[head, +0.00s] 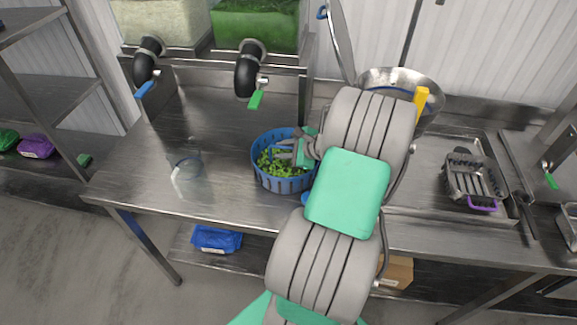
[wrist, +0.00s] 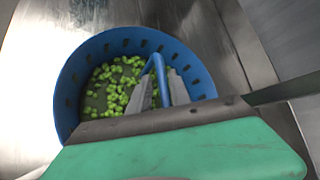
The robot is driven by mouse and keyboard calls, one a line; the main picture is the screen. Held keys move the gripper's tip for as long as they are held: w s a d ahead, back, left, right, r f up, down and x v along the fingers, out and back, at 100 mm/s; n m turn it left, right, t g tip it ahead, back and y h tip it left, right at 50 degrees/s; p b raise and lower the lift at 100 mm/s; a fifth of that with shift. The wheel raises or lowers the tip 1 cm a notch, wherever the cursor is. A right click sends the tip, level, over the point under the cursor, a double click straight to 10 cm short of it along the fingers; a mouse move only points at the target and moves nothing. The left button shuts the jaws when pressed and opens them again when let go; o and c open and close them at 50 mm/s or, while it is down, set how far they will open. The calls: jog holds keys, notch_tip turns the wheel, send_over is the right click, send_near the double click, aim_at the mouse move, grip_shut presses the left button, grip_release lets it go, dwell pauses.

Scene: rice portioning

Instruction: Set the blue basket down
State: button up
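The blue basket (head: 284,184) is round and slotted, with green leafy pieces inside. It is over the steel table in the middle of the head view. Whether its base touches the table I cannot tell. In the wrist view the basket (wrist: 78,70) looks upright, with its green contents at the bottom. My gripper (head: 297,150) is at the basket's right side. In the wrist view my gripper's fingers (wrist: 160,82) stand on both sides of the basket's blue handle and appear closed on it. My arm hides part of the basket's right side.
The steel table (head: 135,165) has free room left of the basket, apart from a clear container (head: 186,165). Two dispensers with black spouts (head: 249,68) stand behind. A metal bowl (head: 400,80) and a tray (head: 425,205) are at right. The table's front edge is close to the basket.

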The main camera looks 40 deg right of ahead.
jog(key=c, duration=0.4)
grip_shut()
